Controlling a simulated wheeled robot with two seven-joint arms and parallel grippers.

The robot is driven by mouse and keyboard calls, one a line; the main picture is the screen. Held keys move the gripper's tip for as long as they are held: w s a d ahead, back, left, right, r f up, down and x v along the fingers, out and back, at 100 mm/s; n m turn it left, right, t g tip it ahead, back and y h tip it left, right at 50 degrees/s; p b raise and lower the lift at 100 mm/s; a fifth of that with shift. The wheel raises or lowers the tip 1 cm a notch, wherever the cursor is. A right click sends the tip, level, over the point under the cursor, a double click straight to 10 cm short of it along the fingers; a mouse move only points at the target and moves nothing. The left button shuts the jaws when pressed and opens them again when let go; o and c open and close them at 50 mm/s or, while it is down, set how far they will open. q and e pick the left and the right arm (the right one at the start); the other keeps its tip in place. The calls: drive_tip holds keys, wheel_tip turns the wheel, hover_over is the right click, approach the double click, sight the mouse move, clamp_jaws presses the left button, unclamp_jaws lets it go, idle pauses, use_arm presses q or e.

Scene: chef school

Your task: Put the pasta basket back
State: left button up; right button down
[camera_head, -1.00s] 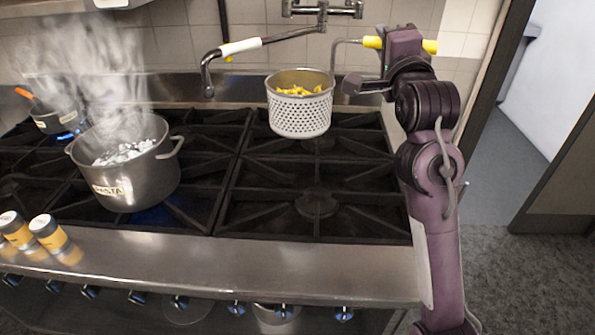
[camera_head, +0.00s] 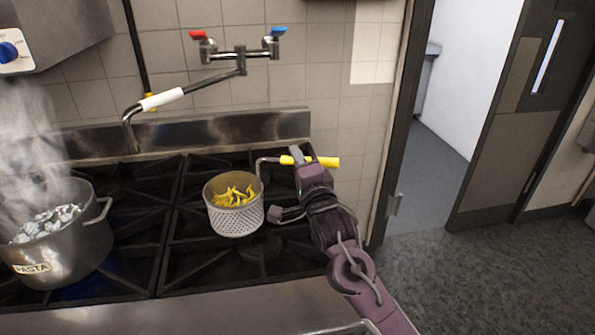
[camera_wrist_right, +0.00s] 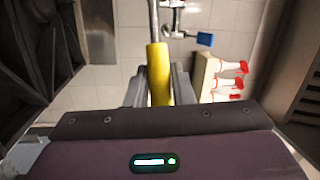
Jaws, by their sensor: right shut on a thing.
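The pasta basket (camera_head: 236,221) is a white perforated basket with yellow pasta in it, upright over the right part of the stove. A bent metal rod joins it to a yellow handle (camera_head: 322,162). My right gripper (camera_head: 309,161) is shut on that handle, which also shows between the fingers in the right wrist view (camera_wrist_right: 158,75). I cannot tell whether the basket touches the grates. The steaming pot labelled PASTA (camera_head: 70,265) stands on the stove at the left. My left gripper is not in view.
A wall faucet (camera_head: 240,55) with a jointed spout hangs over the stove's back. Black grates (camera_head: 135,235) lie bare between pot and basket. A door frame (camera_head: 395,130) and open doorway are at the right. Red-topped items (camera_wrist_right: 228,80) show in the wrist view.

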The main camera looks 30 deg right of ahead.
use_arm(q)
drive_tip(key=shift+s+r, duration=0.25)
use_arm(e)
wheel_tip(320, 180, down, 3)
drive_tip(key=shift+f, duration=0.15)
drive_tip(key=c, duration=1.3)
unclamp_jaws()
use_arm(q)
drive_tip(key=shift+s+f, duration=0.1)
use_arm(e)
drive_tip(key=shift+o, duration=0.2)
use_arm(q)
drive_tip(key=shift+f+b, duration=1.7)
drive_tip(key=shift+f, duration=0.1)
use_arm(e)
drive_tip(key=s+a+f, duration=0.1)
drive_tip(key=s, duration=1.1)
drive_tip(key=shift+a+f, duration=0.25)
drive_tip(key=shift+a, duration=0.05)
